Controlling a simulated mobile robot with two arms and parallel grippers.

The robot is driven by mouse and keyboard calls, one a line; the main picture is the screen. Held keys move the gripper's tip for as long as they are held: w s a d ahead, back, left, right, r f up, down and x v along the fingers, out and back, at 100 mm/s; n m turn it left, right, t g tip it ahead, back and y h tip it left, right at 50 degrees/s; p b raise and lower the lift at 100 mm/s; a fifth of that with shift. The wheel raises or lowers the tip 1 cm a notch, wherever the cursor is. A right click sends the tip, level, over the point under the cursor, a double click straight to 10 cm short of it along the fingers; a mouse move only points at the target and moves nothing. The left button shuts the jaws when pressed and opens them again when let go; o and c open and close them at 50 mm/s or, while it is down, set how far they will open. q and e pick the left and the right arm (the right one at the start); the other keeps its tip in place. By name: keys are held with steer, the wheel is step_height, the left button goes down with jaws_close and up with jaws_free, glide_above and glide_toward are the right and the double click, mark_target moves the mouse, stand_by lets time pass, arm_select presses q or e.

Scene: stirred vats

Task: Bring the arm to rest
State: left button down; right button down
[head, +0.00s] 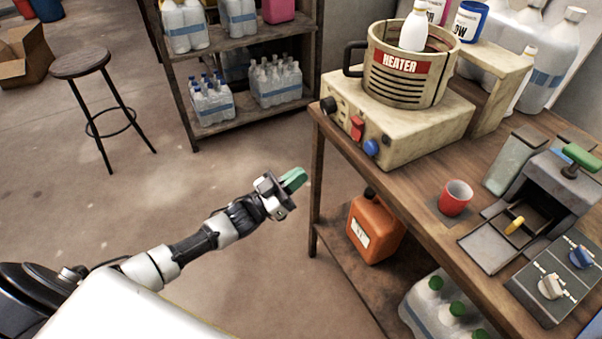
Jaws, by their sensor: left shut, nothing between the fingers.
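My left arm reaches in from the lower left over open floor. My left gripper (293,180), with green fingertips, is shut and empty. It is in the air to the left of the workbench (425,217), apart from it and from everything on it. My right gripper does not show in the head view.
On the bench stand a heater (408,65) holding a white bottle, a red cup (456,197) and a grey machine (560,185). An orange canister (374,228) sits on the lower shelf. Bottle shelves (240,100) and a stool (80,62) stand behind. The floor between is clear.

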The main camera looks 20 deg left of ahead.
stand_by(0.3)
arm_select(q)
step_height(320, 180, down, 14)
steer(key=s+a+n+g+y+p, duration=0.2)
steer(key=a+n+y+p, duration=0.15)
steer(key=y, duration=0.45)
steer(key=s+a+f+n+g+y+p, duration=0.15)
steer(key=s+f+g+y, duration=0.3)
steer(key=s+f, duration=0.9)
steer(key=s+d+f+g+p, duration=0.1)
steer(key=s+f+g, duration=0.2)
steer(key=s, duration=0.7)
steer(key=s+d+f+g+y+p, duration=0.1)
steer(key=s+f+g, duration=0.3)
steer(key=s, duration=0.6)
steer(key=s+d+f+g+p, duration=0.2)
steer(key=s+f, duration=0.4)
steer(key=s, duration=0.3)
steer(key=shift+s+g+y, duration=0.35)
steer(key=shift+s+g, duration=0.05)
steer(key=shift+g, duration=0.45)
steer(key=shift+w, duration=0.1)
